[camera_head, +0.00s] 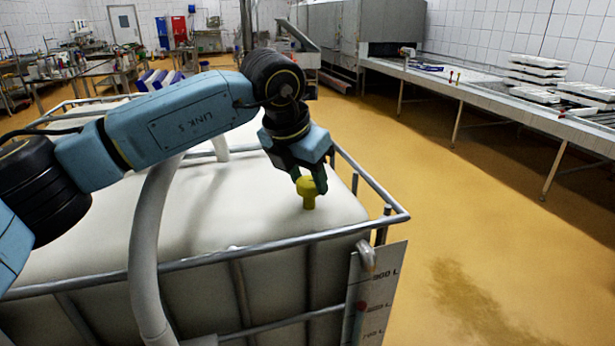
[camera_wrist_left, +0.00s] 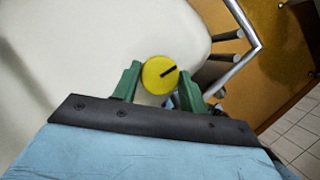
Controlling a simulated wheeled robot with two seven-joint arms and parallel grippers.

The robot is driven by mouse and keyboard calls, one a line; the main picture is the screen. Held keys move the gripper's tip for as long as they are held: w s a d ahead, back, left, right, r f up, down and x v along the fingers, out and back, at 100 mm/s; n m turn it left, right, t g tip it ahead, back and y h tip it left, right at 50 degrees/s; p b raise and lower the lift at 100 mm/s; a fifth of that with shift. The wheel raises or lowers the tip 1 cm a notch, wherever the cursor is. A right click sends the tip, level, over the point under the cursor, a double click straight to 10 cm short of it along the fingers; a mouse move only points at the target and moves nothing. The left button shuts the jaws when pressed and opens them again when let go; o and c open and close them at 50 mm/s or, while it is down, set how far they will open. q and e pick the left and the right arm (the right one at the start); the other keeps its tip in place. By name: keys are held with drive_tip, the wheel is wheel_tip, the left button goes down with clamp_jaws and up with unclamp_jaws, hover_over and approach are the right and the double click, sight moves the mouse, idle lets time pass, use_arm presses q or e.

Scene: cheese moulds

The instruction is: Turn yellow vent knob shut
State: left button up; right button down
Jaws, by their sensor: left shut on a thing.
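The yellow vent knob (camera_head: 307,188) stands upright on the white tank top (camera_head: 240,218), near its right front corner. My left gripper (camera_head: 311,183) reaches down to it from above, with its green fingers at the knob. In the left wrist view the knob (camera_wrist_left: 159,75) is a round yellow disc with a black mark pointing to the upper right. The left gripper's green fingers (camera_wrist_left: 158,84) are on either side of the disc, shut on it. The knob's stem is hidden in the wrist view. My right gripper is in neither view.
A metal rail frame (camera_head: 285,243) surrounds the white tank. A grey hose (camera_head: 152,235) rises in front of it at the left. A level scale (camera_head: 375,297) hangs at the front right corner. The yellow floor to the right is clear up to a long metal table (camera_head: 490,97).

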use_arm(q)
drive_tip(key=m, duration=0.2)
drive_tip(key=shift+a+r+m+g+h, duration=0.1)
drive_tip(key=shift+m+g+h, duration=0.2)
drive_tip(key=shift+m+h, duration=0.1)
drive_tip(key=m+g+p, duration=0.1)
drive_tip(key=m+p, duration=0.1)
drive_tip(key=m, duration=0.1)
drive_tip(key=shift+w+r+m+h, duration=0.1)
drive_tip(key=shift+w+m+h, duration=0.05)
drive_tip(key=shift+m+h, duration=0.2)
drive_tip(key=m+g+p, duration=0.2)
drive_tip(key=m+p, duration=0.1)
drive_tip(key=m, duration=0.2)
drive_tip(key=shift+w, duration=0.15)
drive_tip(key=shift+w+m+g+p, duration=0.1)
drive_tip(key=shift+m+g+p, duration=0.75)
drive_tip(key=shift+m, duration=1.2)
drive_tip(key=o, duration=1)
